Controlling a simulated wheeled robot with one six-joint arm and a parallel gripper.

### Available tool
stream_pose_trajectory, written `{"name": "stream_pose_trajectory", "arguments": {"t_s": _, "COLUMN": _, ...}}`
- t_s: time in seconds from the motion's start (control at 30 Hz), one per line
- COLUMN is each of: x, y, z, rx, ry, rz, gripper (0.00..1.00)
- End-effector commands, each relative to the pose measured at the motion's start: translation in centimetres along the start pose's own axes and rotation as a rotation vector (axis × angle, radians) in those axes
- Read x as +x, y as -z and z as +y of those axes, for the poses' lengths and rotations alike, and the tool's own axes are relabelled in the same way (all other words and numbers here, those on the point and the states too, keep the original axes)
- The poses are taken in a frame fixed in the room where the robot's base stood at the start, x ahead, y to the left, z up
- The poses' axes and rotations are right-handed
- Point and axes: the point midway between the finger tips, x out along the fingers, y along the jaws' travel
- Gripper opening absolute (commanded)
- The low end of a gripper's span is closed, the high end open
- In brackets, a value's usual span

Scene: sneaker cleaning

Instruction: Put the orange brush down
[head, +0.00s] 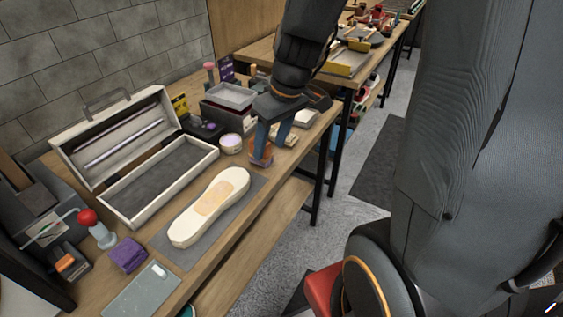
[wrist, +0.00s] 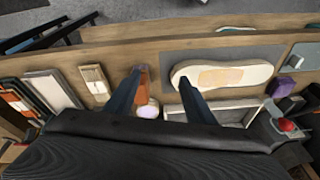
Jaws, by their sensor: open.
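The orange brush (head: 261,156) stands on the workbench near its front edge, past the far end of the pale shoe sole. My gripper (head: 273,142) is above and around the brush with its fingers apart. In the wrist view, the brush (wrist: 143,92) lies beside the inner side of the left finger of my gripper (wrist: 160,76), with a gap towards the right finger. I cannot tell whether the left finger touches it. Part of the brush is hidden by the fingers.
The shoe sole (head: 215,202) lies on a grey mat (head: 173,250). An open toolbox (head: 150,203) stands behind it. A round white jar (head: 231,143) and a grey tray (head: 230,97) are close to my gripper. A purple block (head: 128,255) is at the near end.

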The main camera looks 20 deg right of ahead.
Motion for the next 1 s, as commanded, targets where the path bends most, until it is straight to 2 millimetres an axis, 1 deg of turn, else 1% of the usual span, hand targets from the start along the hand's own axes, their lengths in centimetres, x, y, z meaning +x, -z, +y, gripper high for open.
{"name": "stream_pose_trajectory", "arguments": {"t_s": 0.03, "x": 0.1, "y": -1.3, "z": -0.9, "rx": 0.045, "ry": -0.009, "rz": -0.031, "gripper": 0.49}}
{"name": "stream_pose_trajectory", "arguments": {"t_s": 0.2, "x": 0.4, "y": -5.3, "z": -2.8, "rx": 0.226, "ry": -0.065, "rz": -0.114, "gripper": 0.49}}
{"name": "stream_pose_trajectory", "arguments": {"t_s": 0.3, "x": 0.4, "y": -7.0, "z": -3.3, "rx": 0.304, "ry": -0.098, "rz": -0.141, "gripper": 0.49}}
{"name": "stream_pose_trajectory", "arguments": {"t_s": 0.4, "x": 0.4, "y": -8.0, "z": -3.6, "rx": 0.357, "ry": -0.122, "rz": -0.154, "gripper": 0.49}}
{"name": "stream_pose_trajectory", "arguments": {"t_s": 0.57, "x": 0.4, "y": -8.6, "z": -3.7, "rx": 0.388, "ry": -0.136, "rz": -0.161, "gripper": 0.49}}
{"name": "stream_pose_trajectory", "arguments": {"t_s": 1.0, "x": 0.4, "y": -8.6, "z": -3.7, "rx": 0.390, "ry": -0.136, "rz": -0.160, "gripper": 0.49}}
